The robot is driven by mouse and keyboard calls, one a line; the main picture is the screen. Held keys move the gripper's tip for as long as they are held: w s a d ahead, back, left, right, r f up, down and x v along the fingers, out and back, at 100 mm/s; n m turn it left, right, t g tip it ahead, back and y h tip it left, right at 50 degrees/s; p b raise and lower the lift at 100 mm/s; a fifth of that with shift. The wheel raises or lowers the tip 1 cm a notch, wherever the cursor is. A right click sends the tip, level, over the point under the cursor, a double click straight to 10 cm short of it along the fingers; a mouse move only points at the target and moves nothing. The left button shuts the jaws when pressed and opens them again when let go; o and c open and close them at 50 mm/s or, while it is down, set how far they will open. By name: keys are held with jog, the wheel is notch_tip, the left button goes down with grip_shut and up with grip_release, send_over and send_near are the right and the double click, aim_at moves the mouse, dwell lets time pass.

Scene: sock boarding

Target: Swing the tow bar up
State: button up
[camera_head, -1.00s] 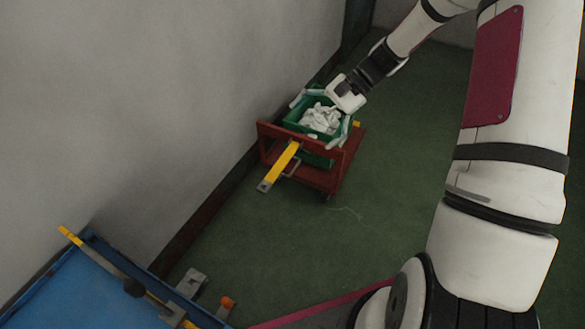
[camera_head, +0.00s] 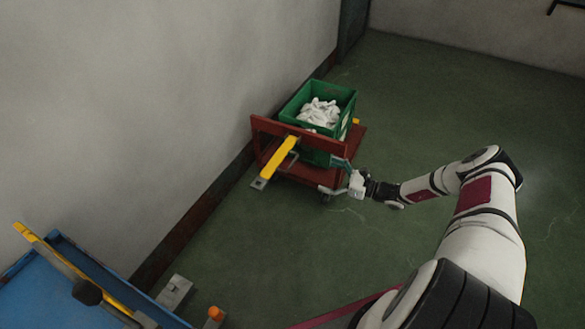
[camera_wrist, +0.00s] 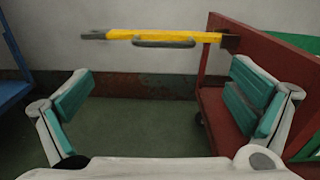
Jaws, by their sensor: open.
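The yellow tow bar (camera_head: 279,158) sticks out from the end of the red cart (camera_head: 286,134) toward the blue table, with a grey plate at its free end. In the wrist view the tow bar (camera_wrist: 120,34) runs roughly level across the top of the picture, with a grey handle (camera_wrist: 163,43) under it. My gripper (camera_head: 333,177) is beside the cart's near right corner, low above the floor. In the wrist view my gripper (camera_wrist: 163,85) is open and empty, its teal-padded fingers wide apart. The tow bar is beyond the fingers, apart from them.
A green crate (camera_head: 341,98) of white socks (camera_head: 319,112) rides on the cart. The wall runs close along the cart's left side. The green floor right of the cart is open.

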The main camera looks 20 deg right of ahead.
aim_at(293, 162)
jog(key=shift+m+t, duration=0.3)
jog(key=b+x, duration=0.1)
jog(key=x, duration=0.3)
jog(key=b+x, duration=0.1)
jog(key=x, duration=0.4)
jog(key=f+b+x, duration=0.1)
jog(key=x, duration=0.3)
jog(key=shift+w+a+f, duration=0.1)
jog(key=shift+w, duration=0.2)
